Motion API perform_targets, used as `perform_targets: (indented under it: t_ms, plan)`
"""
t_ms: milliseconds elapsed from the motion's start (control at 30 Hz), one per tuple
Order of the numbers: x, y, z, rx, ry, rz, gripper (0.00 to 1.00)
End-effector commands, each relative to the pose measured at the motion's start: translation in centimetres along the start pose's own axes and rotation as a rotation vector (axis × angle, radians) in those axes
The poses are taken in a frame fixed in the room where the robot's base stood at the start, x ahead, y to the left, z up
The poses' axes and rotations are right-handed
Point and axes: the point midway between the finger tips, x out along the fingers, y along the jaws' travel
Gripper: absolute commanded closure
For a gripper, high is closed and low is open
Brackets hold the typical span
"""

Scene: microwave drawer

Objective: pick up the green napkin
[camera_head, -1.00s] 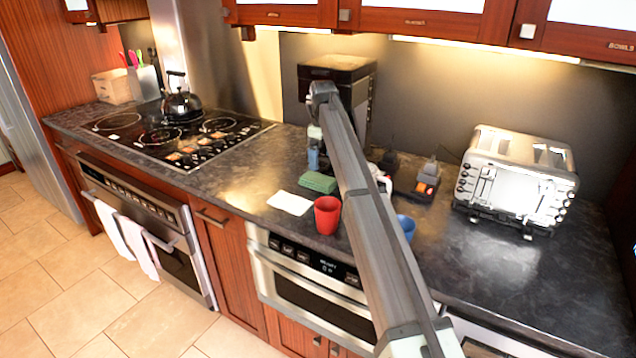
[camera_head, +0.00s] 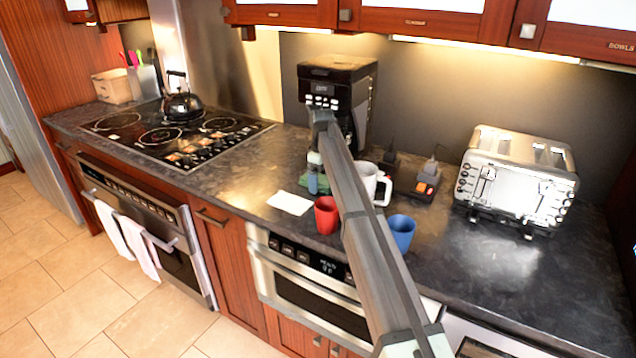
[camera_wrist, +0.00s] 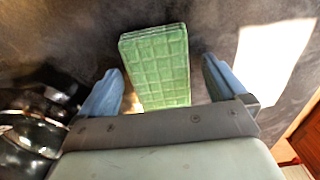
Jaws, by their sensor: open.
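The green napkin (camera_wrist: 160,62) is a folded, grid-patterned stack lying flat on the dark counter. In the wrist view it appears between my two blue fingers, with clear gaps on both sides. My gripper (camera_wrist: 162,72) is open and empty. In the head view my gripper (camera_head: 315,183) points down over the napkin, which is mostly hidden behind it. Only a green edge of the napkin (camera_head: 304,181) shows there. I cannot tell how high the fingertips are above the counter.
A white sheet (camera_head: 290,203) lies left of the napkin. A red cup (camera_head: 326,218), a white mug (camera_head: 367,178) and a blue cup (camera_head: 401,232) stand nearby on the right. The black coffee maker (camera_head: 328,90) stands behind. A toaster (camera_head: 515,185) is farther right.

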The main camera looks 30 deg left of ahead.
Motion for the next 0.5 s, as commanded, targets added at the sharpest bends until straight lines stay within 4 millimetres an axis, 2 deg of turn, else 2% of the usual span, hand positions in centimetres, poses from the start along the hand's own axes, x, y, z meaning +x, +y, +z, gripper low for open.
perform_targets:
  t_ms: [67,500]
  plan:
    - [-0.01,0.0,0.0,0.0,0.0,0.0,0.04]
    - [-0.01,0.0,0.01,0.0,0.0,0.0,0.46]
